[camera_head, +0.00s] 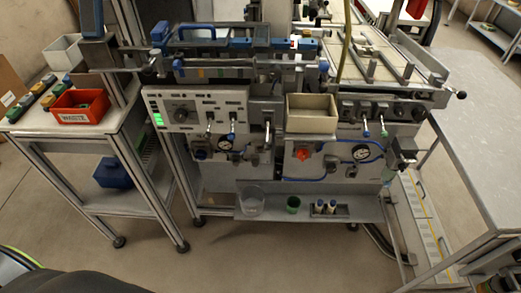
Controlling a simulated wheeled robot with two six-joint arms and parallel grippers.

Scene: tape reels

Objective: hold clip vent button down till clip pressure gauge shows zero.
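A machine with a light grey control panel (205,104) stands in the middle of the head view. Two round gauges show on its front: a left gauge (226,144) below the panel and a right gauge (361,152) beside looping blue tubing. The needles and labels are too small to read, so I cannot tell which is the clip pressure gauge. An orange-red knob (302,153) sits between the gauges. Several small levers and knobs line the front. I cannot pick out the clip vent button among them. Neither of my grippers is in view.
A beige bin (312,113) juts from the machine front. A side table at left carries a red bin (80,106). The floor in front is clear.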

